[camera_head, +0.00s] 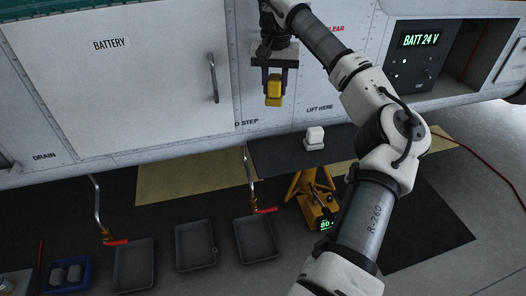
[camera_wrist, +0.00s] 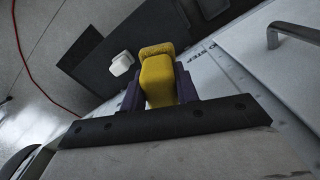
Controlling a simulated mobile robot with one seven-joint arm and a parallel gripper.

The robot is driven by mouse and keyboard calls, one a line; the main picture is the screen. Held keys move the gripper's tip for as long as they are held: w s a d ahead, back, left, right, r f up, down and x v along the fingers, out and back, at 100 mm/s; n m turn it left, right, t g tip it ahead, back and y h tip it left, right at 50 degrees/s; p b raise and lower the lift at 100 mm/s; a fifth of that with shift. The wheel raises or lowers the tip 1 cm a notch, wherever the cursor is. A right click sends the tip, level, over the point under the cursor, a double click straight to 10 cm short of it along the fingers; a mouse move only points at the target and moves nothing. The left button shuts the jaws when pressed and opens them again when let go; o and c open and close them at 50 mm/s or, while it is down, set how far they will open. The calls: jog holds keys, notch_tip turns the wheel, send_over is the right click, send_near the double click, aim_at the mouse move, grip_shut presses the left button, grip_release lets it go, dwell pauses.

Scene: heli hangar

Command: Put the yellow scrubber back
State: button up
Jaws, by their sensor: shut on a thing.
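The yellow scrubber (camera_head: 274,88) is held in my gripper (camera_head: 272,84) in front of the white fuselage side, above the floor. In the wrist view the yellow scrubber (camera_wrist: 157,78) sits between the two dark purple fingers of my gripper (camera_wrist: 160,88), which are shut on it. Its far end shows a rougher yellow face. A white block-shaped object (camera_head: 314,137) stands below and to the right of the scrubber, on a dark mat; it also shows in the wrist view (camera_wrist: 122,63).
Three grey trays (camera_head: 256,258) lie on the floor near bent pipes with red handles (camera_head: 265,210). A yellow jack (camera_head: 313,196) reading 80 stands right of them. A blue bin (camera_head: 70,288) is at lower left. A closed battery door (camera_head: 120,75) has a protruding handle (camera_head: 213,78).

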notch_tip(320, 180, down, 18)
jog(key=p, duration=0.2)
jog(key=shift+f+p, duration=0.25)
jog(key=shift+p, duration=0.15)
jog(key=shift+f, duration=0.3)
jog(key=shift+f, duration=0.25)
jog(key=o, duration=1)
jog(key=shift+r, duration=0.1)
jog(key=shift+r, duration=0.15)
notch_tip(320, 180, up, 12)
jog(key=b, duration=0.2)
jog(key=shift+b, duration=0.35)
